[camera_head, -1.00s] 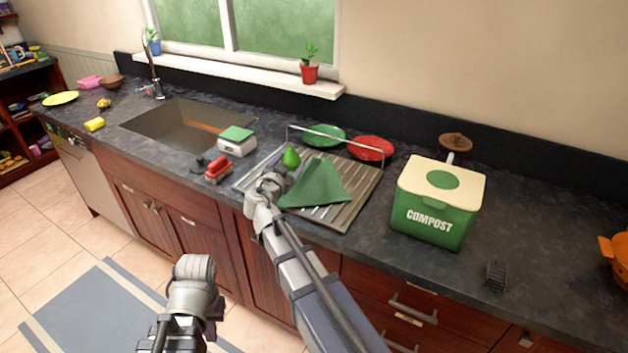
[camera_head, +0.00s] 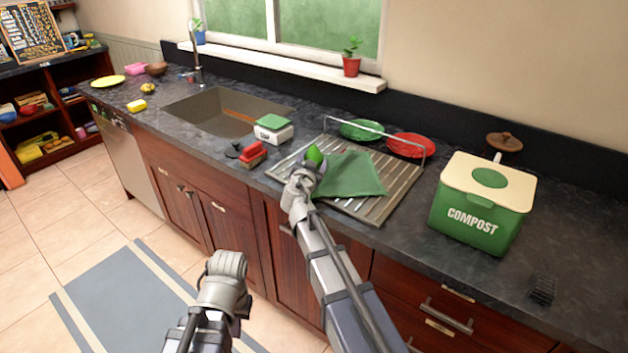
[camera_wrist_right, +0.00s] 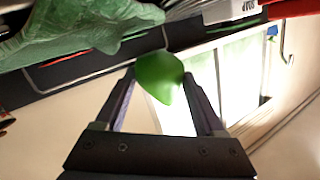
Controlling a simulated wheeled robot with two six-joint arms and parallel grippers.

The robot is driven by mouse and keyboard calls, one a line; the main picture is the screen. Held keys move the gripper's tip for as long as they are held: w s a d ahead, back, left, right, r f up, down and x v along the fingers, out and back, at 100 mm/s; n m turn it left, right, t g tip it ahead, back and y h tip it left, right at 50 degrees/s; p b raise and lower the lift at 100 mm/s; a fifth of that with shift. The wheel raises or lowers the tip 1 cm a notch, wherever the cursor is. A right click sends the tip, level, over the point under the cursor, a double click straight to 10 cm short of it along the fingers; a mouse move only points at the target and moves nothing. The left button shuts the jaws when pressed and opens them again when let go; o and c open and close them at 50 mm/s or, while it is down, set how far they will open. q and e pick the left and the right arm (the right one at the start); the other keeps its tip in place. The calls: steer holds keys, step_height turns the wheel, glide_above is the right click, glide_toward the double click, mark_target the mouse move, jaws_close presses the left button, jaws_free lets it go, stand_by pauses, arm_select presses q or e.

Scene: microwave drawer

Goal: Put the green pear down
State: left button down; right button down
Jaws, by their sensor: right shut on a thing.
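The green pear (camera_head: 315,156) is held in my right gripper (camera_head: 308,166), near the front left part of the ribbed drying rack. In the right wrist view the pear (camera_wrist_right: 161,77) sits between the two fingers of the right gripper (camera_wrist_right: 160,85), which is shut on it. In the head view the gripper's fingers are partly hidden by the wrist. I cannot tell the pear's exact height over the rack. My left gripper (camera_head: 226,270) is low in front of the cabinets; its fingers are not clearly seen.
The drying rack (camera_head: 372,207) holds a green cloth (camera_head: 350,174), a green plate (camera_head: 361,130) and a red plate (camera_head: 411,145).

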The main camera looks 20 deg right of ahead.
steer(key=shift+f, duration=0.1)
step_height(320, 180, down, 4)
steer(key=b, duration=0.3)
steer(key=shift+b, duration=0.4)
steer(key=shift+r, duration=0.25)
steer(key=shift+s+f, duration=0.1)
steer(key=shift+f, duration=0.2)
steer(key=shift+c, duration=1.8)
jaws_free()
steer(key=shift+o, duration=0.5)
